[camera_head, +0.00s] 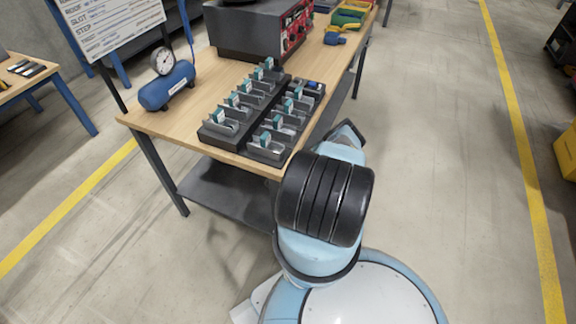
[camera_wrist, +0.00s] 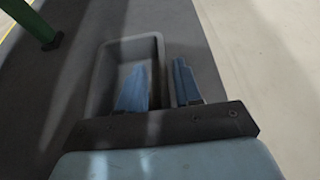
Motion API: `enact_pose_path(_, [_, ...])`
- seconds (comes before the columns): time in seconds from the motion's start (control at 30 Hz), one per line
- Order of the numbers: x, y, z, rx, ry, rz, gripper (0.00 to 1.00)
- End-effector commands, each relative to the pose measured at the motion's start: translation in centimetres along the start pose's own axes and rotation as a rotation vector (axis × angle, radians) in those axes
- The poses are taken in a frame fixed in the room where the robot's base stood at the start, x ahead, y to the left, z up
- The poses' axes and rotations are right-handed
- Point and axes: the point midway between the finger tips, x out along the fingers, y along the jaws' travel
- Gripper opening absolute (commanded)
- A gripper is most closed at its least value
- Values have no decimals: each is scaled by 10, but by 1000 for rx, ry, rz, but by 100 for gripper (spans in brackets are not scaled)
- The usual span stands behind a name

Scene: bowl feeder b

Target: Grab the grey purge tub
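The grey tub (camera_wrist: 98,85), an open rectangular container, shows in the wrist view on a dark grey surface that looks like the bench's lower shelf. My gripper (camera_wrist: 163,78) is open, with two blue fingers apart. The left finger appears over or inside the tub's opening and the right finger outside its right wall, so that wall lies between them in the picture. I cannot tell how deep the fingers reach or whether they touch the wall. The tub's near end is hidden by my gripper. In the head view I cannot see the tub, and my arm hides the gripper.
The wooden bench (camera_head: 160,118) carries black racks of small grey bins (camera_head: 268,148), a blue pressure tank (camera_head: 167,86) and a dark control box (camera_head: 245,30). Its dark lower shelf (camera_head: 215,190) shows beneath. A yellow container (camera_head: 567,152) stands far right.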

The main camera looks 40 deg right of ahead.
Motion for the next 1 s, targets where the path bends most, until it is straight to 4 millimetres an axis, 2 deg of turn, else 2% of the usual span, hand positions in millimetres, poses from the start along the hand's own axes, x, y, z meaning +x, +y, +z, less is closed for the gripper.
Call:
enact_pose_path(0.27, [3, 0, 0, 0, 0, 1, 34])
enact_pose_path(0.63, [3, 0, 0, 0, 0, 1, 0])
enact_pose_path(1.0, [3, 1, 0, 0, 0, 1, 0])
